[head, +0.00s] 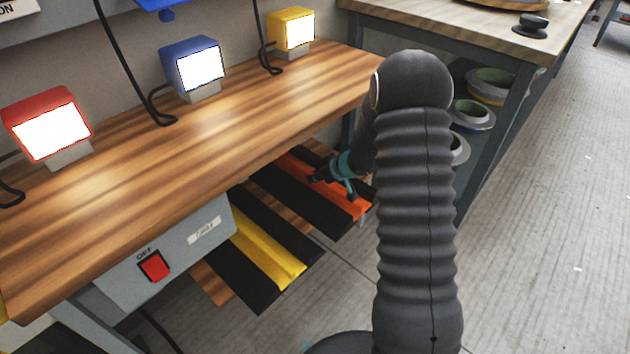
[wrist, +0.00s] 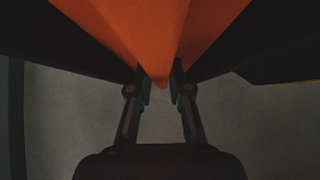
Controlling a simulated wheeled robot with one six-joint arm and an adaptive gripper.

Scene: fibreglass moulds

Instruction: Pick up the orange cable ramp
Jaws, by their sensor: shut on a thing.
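The orange cable ramp (head: 331,190) is a long black strip with a raised orange middle band. It lies under the wooden workbench, and its far part is hidden by the bench top. My gripper (head: 335,179) is at the ramp's near part, below the bench edge. In the wrist view the orange band (wrist: 155,35) fills the top and narrows to a tip between the fingers. My gripper (wrist: 161,84) is shut on this tip, with a finger on either side. I cannot tell whether the ramp is lifted off its shelf.
A yellow and black cable ramp (head: 267,253) lies to the left on the low wooden shelf (head: 211,283). The workbench top (head: 190,150) hangs over it, with red, blue and yellow lamps. A grey switch box (head: 160,255) hangs at the front. The floor at right is clear.

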